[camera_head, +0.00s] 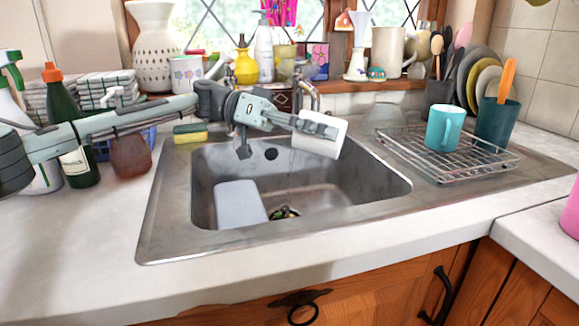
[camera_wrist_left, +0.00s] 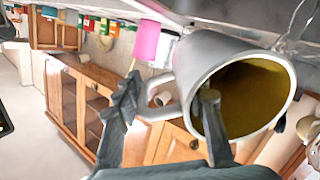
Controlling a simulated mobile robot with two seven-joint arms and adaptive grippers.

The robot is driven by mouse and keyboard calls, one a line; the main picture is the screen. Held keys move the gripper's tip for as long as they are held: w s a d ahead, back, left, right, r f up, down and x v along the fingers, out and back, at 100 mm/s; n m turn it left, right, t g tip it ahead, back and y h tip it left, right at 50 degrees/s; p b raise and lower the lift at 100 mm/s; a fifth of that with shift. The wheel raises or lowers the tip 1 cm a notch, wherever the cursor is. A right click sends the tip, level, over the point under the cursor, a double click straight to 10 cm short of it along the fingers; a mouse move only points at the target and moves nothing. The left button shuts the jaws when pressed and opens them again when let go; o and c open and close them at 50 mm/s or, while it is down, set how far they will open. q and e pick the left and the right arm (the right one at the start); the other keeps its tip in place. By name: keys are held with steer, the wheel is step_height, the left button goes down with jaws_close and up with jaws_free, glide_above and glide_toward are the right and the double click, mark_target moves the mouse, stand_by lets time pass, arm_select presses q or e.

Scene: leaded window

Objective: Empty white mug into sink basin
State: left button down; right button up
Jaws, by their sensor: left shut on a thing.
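The white mug (camera_head: 320,138) is held by my left gripper (camera_head: 318,126) above the back right part of the sink basin (camera_head: 330,195). The mug is tilted. In the left wrist view, the mug (camera_wrist_left: 215,58) shows its open mouth and a brownish-yellow interior. I cannot tell how much of that is liquid. The gripper's fingers (camera_wrist_left: 170,112) are on either side of the mug's handle side, one overlapping the rim at the mouth. In the basin, a pale grey rectangular item (camera_head: 240,204) leans at the left, beside the drain (camera_head: 285,212). My right gripper is not in view.
A wire rack (camera_head: 455,165) with a turquoise mug (camera_head: 444,128) stands right of the sink. A sponge (camera_head: 190,133) lies at the back left rim. The faucet (camera_head: 308,95) is behind the gripper. Bottles (camera_head: 75,150) stand at the left. The front counter is clear.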

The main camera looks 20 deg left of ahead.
arm_select(q)
steer(key=shift+a+r+h, duration=0.2)
steer(key=shift+r+h, duration=0.2)
steer(key=shift+h, duration=0.3)
stand_by(0.3)
steer(key=shift+a+r+h, duration=0.35)
steer(key=shift+a+h, duration=0.1)
steer(key=shift+h, duration=0.35)
stand_by(0.4)
